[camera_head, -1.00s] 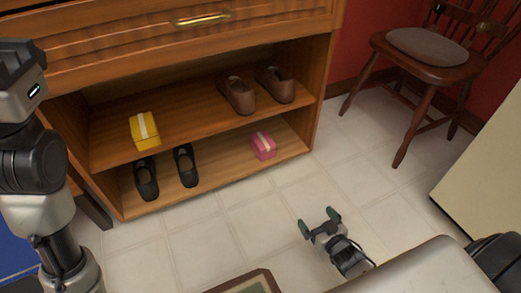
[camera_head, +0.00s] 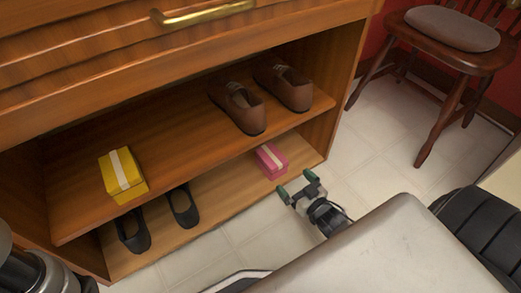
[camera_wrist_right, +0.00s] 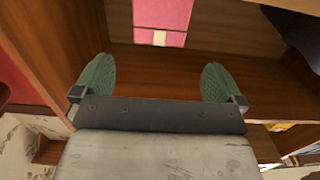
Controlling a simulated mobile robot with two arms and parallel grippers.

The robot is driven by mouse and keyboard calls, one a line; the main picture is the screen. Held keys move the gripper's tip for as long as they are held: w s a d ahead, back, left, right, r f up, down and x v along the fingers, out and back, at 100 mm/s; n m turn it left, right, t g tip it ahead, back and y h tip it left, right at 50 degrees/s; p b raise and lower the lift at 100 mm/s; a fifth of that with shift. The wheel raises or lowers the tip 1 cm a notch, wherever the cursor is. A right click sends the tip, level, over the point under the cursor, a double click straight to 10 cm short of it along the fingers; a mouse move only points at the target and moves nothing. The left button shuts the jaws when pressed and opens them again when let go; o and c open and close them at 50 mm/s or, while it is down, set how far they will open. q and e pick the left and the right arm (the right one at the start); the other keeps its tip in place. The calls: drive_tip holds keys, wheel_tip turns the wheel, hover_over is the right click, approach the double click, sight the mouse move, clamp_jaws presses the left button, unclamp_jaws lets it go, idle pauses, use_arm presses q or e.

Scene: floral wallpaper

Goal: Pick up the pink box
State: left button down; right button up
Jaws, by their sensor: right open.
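The pink box (camera_head: 271,161), with a pale band, sits on the bottom shelf of the wooden cabinet near its right end. My right gripper (camera_head: 297,184) is open and empty, just in front of that shelf and close to the box. In the right wrist view, the pink box (camera_wrist_right: 162,22) shows at the top, ahead of the gap between the green fingertips (camera_wrist_right: 158,82) and apart from them. My left gripper is not in view; only part of my left arm shows at the lower left edge.
A yellow box (camera_head: 123,174) and brown shoes (camera_head: 238,107) stand on the upper shelf (camera_head: 185,143). Black shoes (camera_head: 182,206) lie on the bottom shelf to the left. The cabinet's right side panel (camera_head: 343,85) is near the pink box. A chair (camera_head: 455,60) stands at the right.

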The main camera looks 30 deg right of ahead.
sight(274, 159)
drive_tip(key=w+b, duration=0.1)
drive_tip(key=w, duration=0.1)
drive_tip(key=w+b, duration=0.1)
drive_tip(key=w, duration=0.1)
drive_tip(key=w+b, duration=0.1)
drive_tip(key=w, duration=0.1)
drive_tip(key=shift+a+f, duration=0.2)
drive_tip(key=shift+a, duration=0.05)
drive_tip(key=w+b, duration=0.3)
drive_tip(key=b, duration=0.1)
drive_tip(key=shift+w+a, duration=0.1)
drive_tip(key=shift+w, duration=0.3)
drive_tip(key=shift+w+r+b, duration=0.1)
drive_tip(key=shift+w+b, duration=0.35)
drive_tip(key=shift+w, duration=0.1)
drive_tip(key=shift+r, duration=0.1)
drive_tip(key=c, duration=1.1)
